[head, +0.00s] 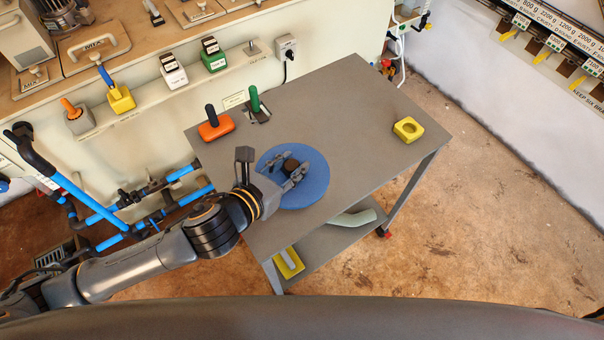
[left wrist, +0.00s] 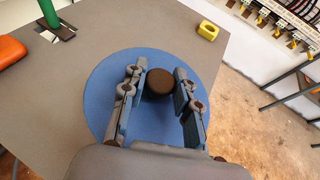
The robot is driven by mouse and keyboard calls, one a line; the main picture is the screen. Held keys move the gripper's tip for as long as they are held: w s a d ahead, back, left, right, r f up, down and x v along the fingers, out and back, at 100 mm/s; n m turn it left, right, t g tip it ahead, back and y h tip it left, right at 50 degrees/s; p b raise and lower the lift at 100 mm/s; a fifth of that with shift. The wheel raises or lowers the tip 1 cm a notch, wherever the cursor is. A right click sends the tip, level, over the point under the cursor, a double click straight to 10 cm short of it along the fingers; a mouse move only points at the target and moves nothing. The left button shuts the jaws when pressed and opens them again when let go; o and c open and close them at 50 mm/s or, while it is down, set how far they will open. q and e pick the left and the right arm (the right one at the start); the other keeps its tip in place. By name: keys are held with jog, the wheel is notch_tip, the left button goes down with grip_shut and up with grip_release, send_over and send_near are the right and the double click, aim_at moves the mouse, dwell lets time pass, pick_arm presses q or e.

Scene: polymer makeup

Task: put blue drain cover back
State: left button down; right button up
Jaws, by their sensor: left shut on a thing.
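The blue drain cover (head: 312,186) is a round disc with a dark knob (head: 291,164) in its middle. It is at the near part of the grey table's top; I cannot tell whether it rests on it or is slightly raised. My left gripper (head: 298,172) comes over the disc from the left and is shut on the knob. In the left wrist view the two fingers (left wrist: 160,76) stand on either side of the brown knob (left wrist: 158,84), above the blue disc (left wrist: 101,92). My right gripper is not in view.
The grey table (head: 350,110) also bears an orange block with a dark handle (head: 215,127), a green handle (head: 254,98) and a yellow ring-like block (head: 408,129). Blue rails (head: 85,200) stand left. A dark grate (head: 50,257) shows at lower left. Brown floor lies open at right.

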pick_arm(q)
jog(key=f, duration=0.1)
jog(key=w+d+f, duration=0.2)
jog(key=f, duration=0.1)
jog(key=shift+w+d, duration=0.2)
notch_tip(320, 180, down, 3)
jog(key=shift+f+b, duration=0.1)
jog(key=shift+b, duration=0.35)
jog(key=c, duration=1)
grip_release()
